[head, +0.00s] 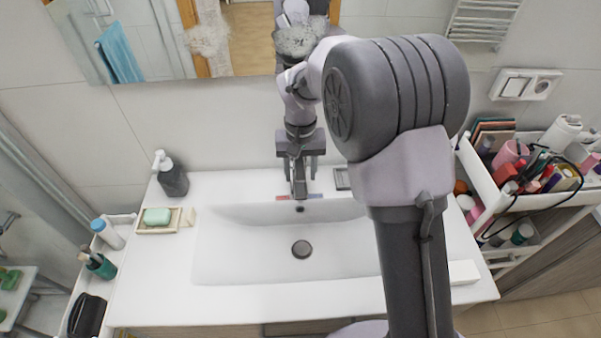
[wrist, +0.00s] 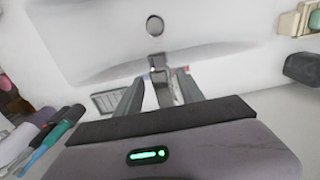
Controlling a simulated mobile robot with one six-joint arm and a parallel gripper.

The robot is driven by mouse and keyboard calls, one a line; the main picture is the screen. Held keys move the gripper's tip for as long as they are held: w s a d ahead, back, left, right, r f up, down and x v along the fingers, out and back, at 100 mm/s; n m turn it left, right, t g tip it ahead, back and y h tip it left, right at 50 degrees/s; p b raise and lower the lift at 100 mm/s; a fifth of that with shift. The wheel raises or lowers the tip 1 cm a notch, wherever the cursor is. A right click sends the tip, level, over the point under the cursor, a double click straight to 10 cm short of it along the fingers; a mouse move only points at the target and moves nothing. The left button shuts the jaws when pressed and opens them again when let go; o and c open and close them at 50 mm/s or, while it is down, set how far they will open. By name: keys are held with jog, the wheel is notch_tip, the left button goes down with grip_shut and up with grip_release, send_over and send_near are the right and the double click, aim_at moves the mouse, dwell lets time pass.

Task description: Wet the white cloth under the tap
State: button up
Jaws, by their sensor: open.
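The grey tap (head: 299,187) stands at the back edge of the white sink, with a red and a blue mark beside its base. My gripper (head: 301,170) is open and empty above and around the back of the tap. In the wrist view, the tap (wrist: 158,84) shows between the two open fingers of my gripper (wrist: 161,76); I cannot tell whether they touch it. A white, flat, folded-looking piece (head: 463,272) lies on the counter at the front right, partly behind my arm; it may be the white cloth. No water is visible.
The sink basin (head: 240,262) is empty around its drain (head: 301,249). A dark soap dispenser (head: 172,178) and a soap dish (head: 145,229) stand at the left. A crowded cosmetics cart (head: 490,205) is at the right. The mirror (head: 160,68) hangs close behind my arm.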

grip_shut()
jog(key=shift+r, duration=0.1)
dwell(1.3)
